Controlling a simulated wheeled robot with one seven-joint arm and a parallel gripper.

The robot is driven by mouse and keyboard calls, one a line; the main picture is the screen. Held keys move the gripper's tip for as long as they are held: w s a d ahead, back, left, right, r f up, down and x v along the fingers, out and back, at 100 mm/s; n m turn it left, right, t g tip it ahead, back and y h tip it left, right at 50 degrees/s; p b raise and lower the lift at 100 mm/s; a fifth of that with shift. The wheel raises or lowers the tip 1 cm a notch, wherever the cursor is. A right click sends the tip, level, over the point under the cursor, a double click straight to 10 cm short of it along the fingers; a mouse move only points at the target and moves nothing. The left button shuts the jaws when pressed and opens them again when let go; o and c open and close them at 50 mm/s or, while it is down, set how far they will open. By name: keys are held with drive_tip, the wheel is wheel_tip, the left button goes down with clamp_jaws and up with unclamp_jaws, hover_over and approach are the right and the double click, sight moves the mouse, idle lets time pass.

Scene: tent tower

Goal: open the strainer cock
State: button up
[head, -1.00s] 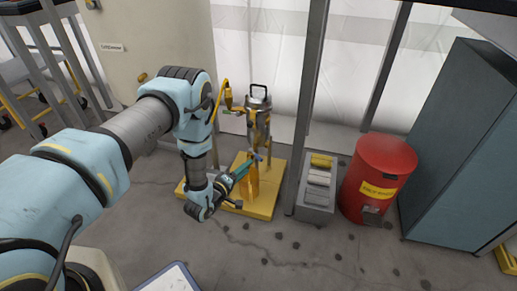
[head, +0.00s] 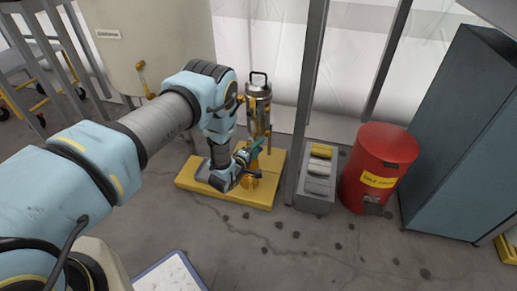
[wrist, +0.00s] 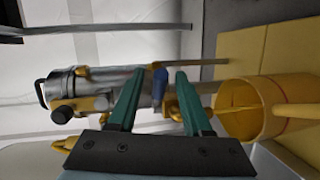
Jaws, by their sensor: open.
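The strainer is an upright silver cylinder with yellow fittings and a black top handle (head: 258,95), on a yellow base (head: 266,193). In the wrist view the strainer (wrist: 115,82) appears on its side. A small blue lever, seemingly the cock's handle (wrist: 160,86), is at its lower end. My gripper (wrist: 160,72) has green fingers, spread apart, one on each side of the blue lever with gaps showing. In the head view my gripper (head: 258,145) is at the strainer's lower part and hides the lever. A yellow cup-like container (wrist: 238,108) is beyond the right finger.
A grey post (head: 308,110) stands close to the right of the yellow base. Beside it are a grey box with bars (head: 318,185), a red bin (head: 378,165) and a blue-grey cabinet (head: 465,135). A beige panel (head: 145,55) is behind my arm. The front floor is mostly clear.

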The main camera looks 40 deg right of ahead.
drive_tip(key=shift+d, duration=0.1)
drive_tip(key=shift+c, duration=0.2)
clamp_jaws()
idle(1.2)
